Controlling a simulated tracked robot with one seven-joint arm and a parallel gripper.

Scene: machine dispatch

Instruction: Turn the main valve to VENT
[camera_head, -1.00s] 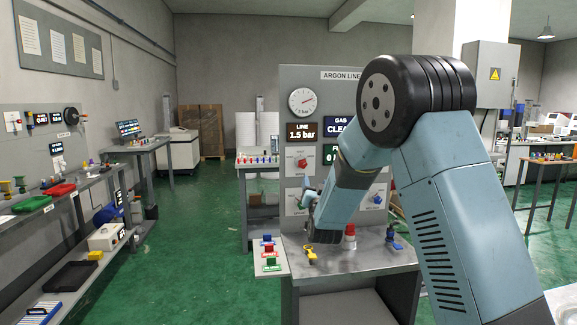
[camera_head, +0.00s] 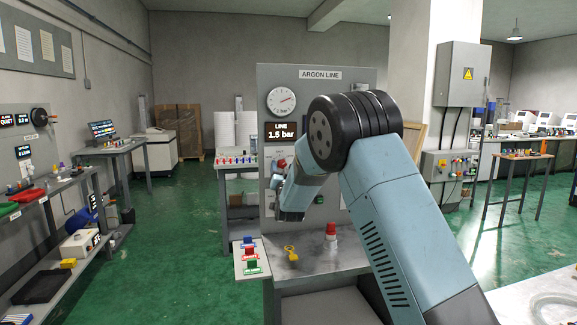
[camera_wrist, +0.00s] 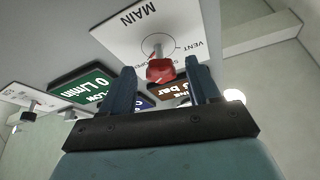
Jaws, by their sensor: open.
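The main valve is a red knob (camera_wrist: 160,70) on a white plate (camera_wrist: 135,30) marked MAIN. VENT is printed beside it; the other lettering is partly hidden by the knob, and its setting is unclear. The knob also shows in the head view (camera_head: 282,163) on the argon line panel (camera_head: 330,88), beside my arm. My gripper (camera_wrist: 160,64) is open and empty. In the wrist view its two dark fingers point toward the plate, on either side of the knob in the picture. I cannot tell whether they reach around it.
A round gauge (camera_head: 281,101) and a LINE display (camera_head: 281,132) reading 1.5 bar sit above the valve. A red button (camera_head: 331,230) and a yellow item (camera_head: 291,253) are on the metal bench (camera_head: 315,265) below. A green 0 L/min display (camera_wrist: 82,87) is beside the plate.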

